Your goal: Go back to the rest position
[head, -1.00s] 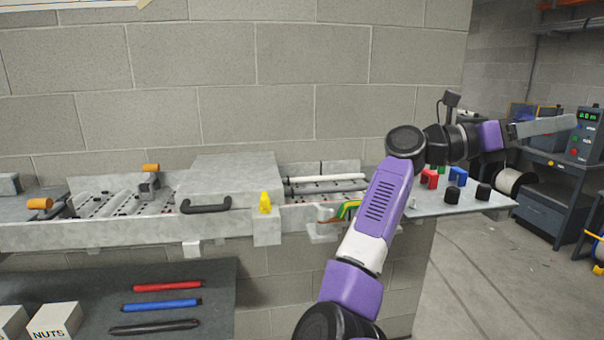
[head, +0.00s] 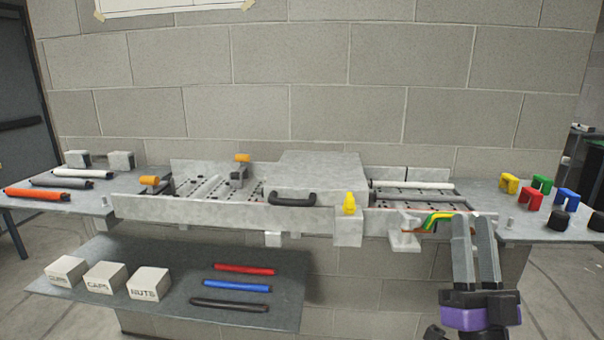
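My gripper (head: 472,218) is at the lower right of the head view, its two long grey fingers pointing up and away. A narrow gap shows between the fingers, and I see nothing held in it. The fingertips overlap the view of the right end of the grey bench rail (head: 225,215), beside a green, yellow and red curved bundle (head: 438,219). I cannot tell whether they touch it. The purple wrist (head: 478,318) is below the fingers; most of my arm is out of view.
A grey cover with a black handle (head: 292,199) and a yellow piece (head: 349,203) are mid-bench. Colored clips (head: 533,200) and black caps (head: 559,220) lie on the right shelf. A lower shelf holds labelled boxes (head: 149,283) and rods (head: 237,286). Left shelf has rods (head: 37,194).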

